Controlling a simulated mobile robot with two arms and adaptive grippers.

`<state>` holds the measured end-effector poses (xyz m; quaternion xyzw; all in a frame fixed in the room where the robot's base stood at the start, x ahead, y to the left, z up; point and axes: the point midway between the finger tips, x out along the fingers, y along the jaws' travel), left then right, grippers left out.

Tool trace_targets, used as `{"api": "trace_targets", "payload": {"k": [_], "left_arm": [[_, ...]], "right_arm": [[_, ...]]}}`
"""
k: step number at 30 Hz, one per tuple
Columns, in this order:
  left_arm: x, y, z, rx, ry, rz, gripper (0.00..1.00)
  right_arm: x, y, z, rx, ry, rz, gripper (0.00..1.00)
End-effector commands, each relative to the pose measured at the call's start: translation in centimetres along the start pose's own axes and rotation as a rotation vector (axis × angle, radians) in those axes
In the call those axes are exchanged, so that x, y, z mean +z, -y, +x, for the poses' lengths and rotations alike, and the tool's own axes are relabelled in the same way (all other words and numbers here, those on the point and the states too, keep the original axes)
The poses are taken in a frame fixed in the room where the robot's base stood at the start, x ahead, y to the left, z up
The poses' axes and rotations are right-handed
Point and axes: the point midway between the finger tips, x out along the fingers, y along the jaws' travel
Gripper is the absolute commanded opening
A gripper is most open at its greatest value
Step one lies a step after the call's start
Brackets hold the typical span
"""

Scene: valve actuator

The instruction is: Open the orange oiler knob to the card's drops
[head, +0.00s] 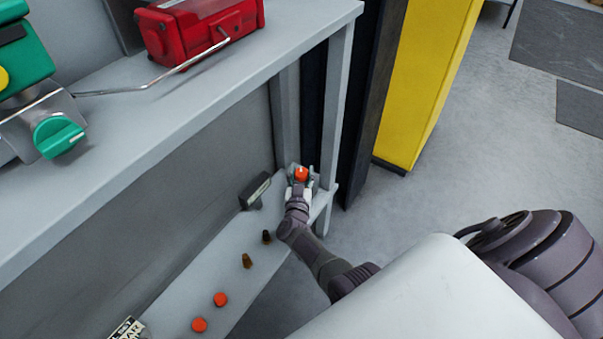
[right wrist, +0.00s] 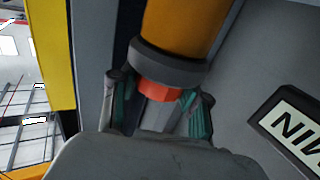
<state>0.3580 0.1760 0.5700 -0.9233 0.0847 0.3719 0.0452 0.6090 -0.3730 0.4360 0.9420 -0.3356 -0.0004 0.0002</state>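The orange knob (head: 302,173) is at the far end of the low grey shelf. In the right wrist view the knob (right wrist: 158,91) sits against a grey collar of an amber cylinder (right wrist: 186,25). My right gripper (head: 300,182) is around the knob, one finger on each side. In the right wrist view the gripper (right wrist: 160,100) looks open, its teal pads wider apart than the knob; contact is unclear. A dark-framed card or plate (head: 256,190) stands beside it; its partly cut-off lettering (right wrist: 295,127) reads like an upside-down "MIN". My left gripper is out of view.
Two orange caps (head: 210,312) and two small brown pieces (head: 256,250) lie along the low shelf (head: 235,285). A grey post (head: 338,100) and a yellow cabinet (head: 425,80) stand close by. The upper bench (head: 200,105) carries red and green equipment. Open floor lies right.

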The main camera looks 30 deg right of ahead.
Motion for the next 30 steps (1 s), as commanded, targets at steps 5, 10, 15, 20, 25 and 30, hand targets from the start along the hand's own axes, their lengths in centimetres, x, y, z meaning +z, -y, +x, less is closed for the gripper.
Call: {"api": "trace_targets", "payload": {"k": [5, 10, 15, 20, 25, 30], "left_arm": [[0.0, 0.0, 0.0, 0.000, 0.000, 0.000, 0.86], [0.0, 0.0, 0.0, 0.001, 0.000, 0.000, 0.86], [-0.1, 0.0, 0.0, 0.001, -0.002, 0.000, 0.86], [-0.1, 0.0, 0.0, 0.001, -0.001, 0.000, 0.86], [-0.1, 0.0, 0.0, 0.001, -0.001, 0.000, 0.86], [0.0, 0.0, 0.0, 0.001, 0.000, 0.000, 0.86]], "right_arm": [[0.0, 0.0, 0.0, 0.000, 0.000, 0.000, 0.70], [0.0, 0.0, 0.0, 0.000, 0.000, 0.000, 0.70], [0.1, 0.0, -0.8, -0.001, 0.001, 0.001, 0.70], [0.2, 0.0, -3.2, 0.000, 0.004, 0.003, 0.70], [0.1, 0.0, -5.9, -0.001, 0.002, 0.002, 0.70], [0.0, 0.0, -7.3, 0.000, 0.001, 0.001, 0.70]]}}
